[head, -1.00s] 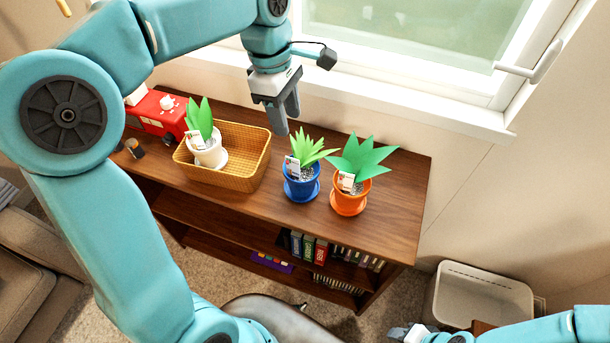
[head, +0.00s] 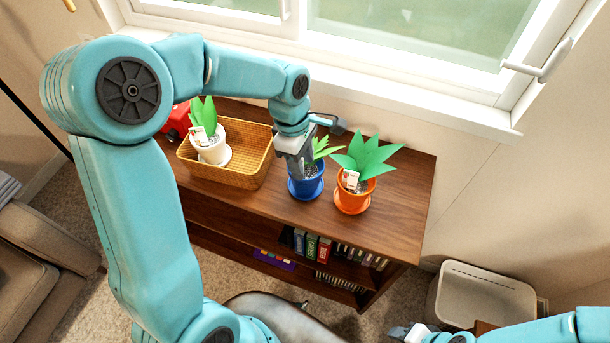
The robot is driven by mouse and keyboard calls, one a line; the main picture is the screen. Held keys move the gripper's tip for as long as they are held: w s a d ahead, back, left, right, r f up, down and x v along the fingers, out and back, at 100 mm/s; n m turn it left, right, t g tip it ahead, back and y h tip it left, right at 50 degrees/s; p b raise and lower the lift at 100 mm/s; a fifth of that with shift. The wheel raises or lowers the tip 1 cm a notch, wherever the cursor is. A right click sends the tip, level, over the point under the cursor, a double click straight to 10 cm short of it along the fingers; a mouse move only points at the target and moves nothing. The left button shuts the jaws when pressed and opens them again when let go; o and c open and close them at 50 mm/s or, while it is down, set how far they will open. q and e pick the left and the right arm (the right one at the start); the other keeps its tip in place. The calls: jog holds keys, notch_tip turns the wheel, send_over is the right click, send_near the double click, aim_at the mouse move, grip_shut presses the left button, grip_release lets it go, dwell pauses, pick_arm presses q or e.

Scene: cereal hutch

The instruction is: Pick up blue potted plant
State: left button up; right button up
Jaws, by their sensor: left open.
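The blue potted plant (head: 308,187) stands upright on the wooden shelf top, on a blue saucer. Its green leaves show partly behind my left gripper (head: 299,172). The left gripper points down at the left side of the blue pot, with its fingers overlapping the pot's rim and leaves in the view. Its jaws are open. I cannot tell whether a finger touches the pot. My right gripper (head: 408,333) is low at the bottom right, far from the plant, and its jaws are too small to judge.
A wicker basket (head: 228,182) holding a white potted plant (head: 210,147) stands to the left. An orange potted plant (head: 353,198) is close on the right. A red object (head: 176,120) is partly hidden by my arm. A white bin (head: 485,296) stands on the floor.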

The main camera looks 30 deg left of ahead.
pick_arm(q)
grip_shut()
jog(key=shift+r, duration=0.1)
dwell(1.2)
